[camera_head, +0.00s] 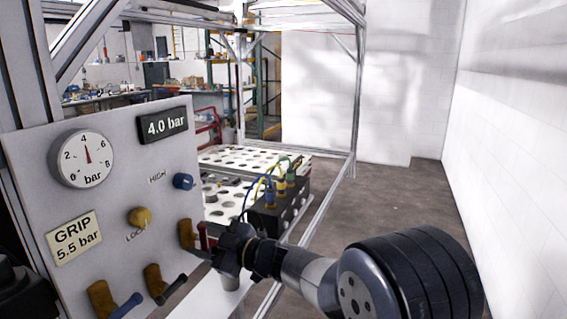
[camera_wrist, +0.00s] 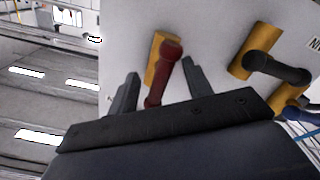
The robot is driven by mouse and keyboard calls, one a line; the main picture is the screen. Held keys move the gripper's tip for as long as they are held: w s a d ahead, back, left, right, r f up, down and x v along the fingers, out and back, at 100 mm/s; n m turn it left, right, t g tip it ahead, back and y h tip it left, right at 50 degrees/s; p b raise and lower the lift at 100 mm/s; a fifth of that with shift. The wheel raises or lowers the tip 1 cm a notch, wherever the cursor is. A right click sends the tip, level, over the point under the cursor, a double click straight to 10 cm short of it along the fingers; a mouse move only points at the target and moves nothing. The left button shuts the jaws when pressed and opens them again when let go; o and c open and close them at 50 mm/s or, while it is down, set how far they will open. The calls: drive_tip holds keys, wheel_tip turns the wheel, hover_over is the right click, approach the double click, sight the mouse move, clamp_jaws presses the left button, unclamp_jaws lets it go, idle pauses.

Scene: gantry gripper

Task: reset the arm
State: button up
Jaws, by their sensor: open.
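My gripper (camera_head: 208,248) is in front of the lower right part of the grey control panel (camera_head: 115,190). In the wrist view its two fingers (camera_wrist: 160,68) are spread, one on each side of a red lever (camera_wrist: 167,70) on a brass valve body. Whether either finger touches the lever cannot be told. In the head view the red lever (camera_head: 203,237) is mostly hidden behind the gripper. The arm reaches in from the lower right.
A black lever (camera_head: 170,289) and a blue lever (camera_head: 127,306) sit close by on brass valves. The panel has a gauge (camera_head: 82,158), a blue knob (camera_head: 183,181) and a yellow knob (camera_head: 139,217). A perforated tray (camera_head: 235,187) stands behind. Open floor (camera_head: 410,200) lies right.

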drive_tip(key=shift+d+f, duration=0.1)
idle(0.3)
drive_tip(key=shift+s+d+b, duration=0.15)
drive_tip(key=shift+d+b, duration=0.2)
drive_tip(key=shift+b, duration=0.05)
drive_tip(key=b+v, duration=0.1)
drive_tip(key=v, duration=0.9)
drive_tip(key=p+x, duration=0.1)
drive_tip(key=x, duration=0.4)
drive_tip(key=p+x, duration=0.1)
drive_tip(key=x, duration=0.5)
drive_tip(key=shift+a+r, duration=0.1)
drive_tip(key=shift+r, duration=0.15)
drive_tip(key=shift+r+m+p, duration=0.1)
drive_tip(key=shift+m+p, duration=0.7)
drive_tip(key=shift+p, duration=0.15)
drive_tip(key=m+p, duration=0.5)
drive_tip(key=shift+p, duration=0.4)
drive_tip(key=s+d+n+b, duration=0.4)
drive_tip(key=d+n+b, duration=0.3)
drive_tip(key=d+b, duration=0.3)
drive_tip(key=shift+f, duration=0.4)
